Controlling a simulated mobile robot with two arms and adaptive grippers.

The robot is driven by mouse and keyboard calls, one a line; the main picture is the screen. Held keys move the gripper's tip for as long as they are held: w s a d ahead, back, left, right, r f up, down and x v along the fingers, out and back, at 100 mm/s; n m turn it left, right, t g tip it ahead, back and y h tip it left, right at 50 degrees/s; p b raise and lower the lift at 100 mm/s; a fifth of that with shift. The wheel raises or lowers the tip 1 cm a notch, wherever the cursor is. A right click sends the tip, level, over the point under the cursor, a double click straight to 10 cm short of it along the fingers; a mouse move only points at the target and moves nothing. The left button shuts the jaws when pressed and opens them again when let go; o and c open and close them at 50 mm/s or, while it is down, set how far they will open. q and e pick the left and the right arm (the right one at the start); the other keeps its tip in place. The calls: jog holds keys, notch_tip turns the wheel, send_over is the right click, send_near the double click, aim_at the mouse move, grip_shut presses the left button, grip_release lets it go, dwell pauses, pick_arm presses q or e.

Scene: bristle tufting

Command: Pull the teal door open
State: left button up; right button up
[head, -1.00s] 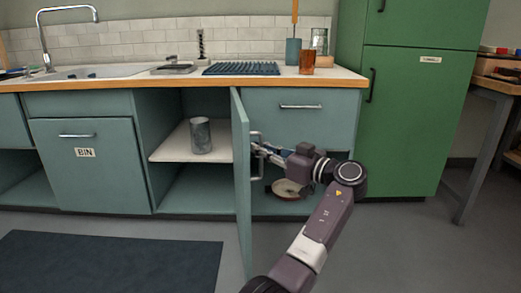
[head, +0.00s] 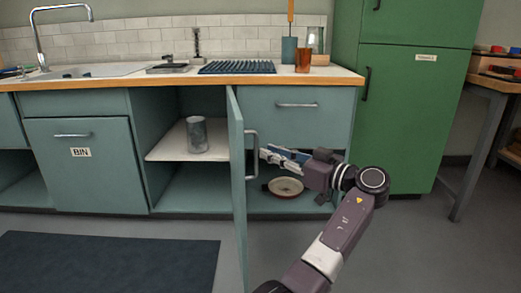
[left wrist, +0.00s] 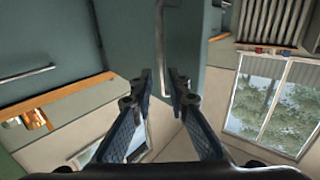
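The teal door (head: 238,190) stands wide open, swung out from the cabinet and seen nearly edge-on in the head view. Its metal bar handle (head: 252,155) is on the face turned right. My left gripper (head: 264,154) is just right of the handle, pointing at it. The handle appears free of the fingers. My right gripper is not in view.
The open cabinet has a shelf (head: 160,153) with a grey metal cup (head: 197,135). A shallow pan (head: 286,187) sits low behind my arm. A drawer (head: 320,120) is above it. A green fridge (head: 405,120) stands right. A dark mat (head: 110,263) lies on the floor at left.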

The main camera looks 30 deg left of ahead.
pick_arm(q)
jog(key=d, duration=0.6)
jog(key=shift+s+d, duration=0.35)
jog(key=shift+s, duration=0.1)
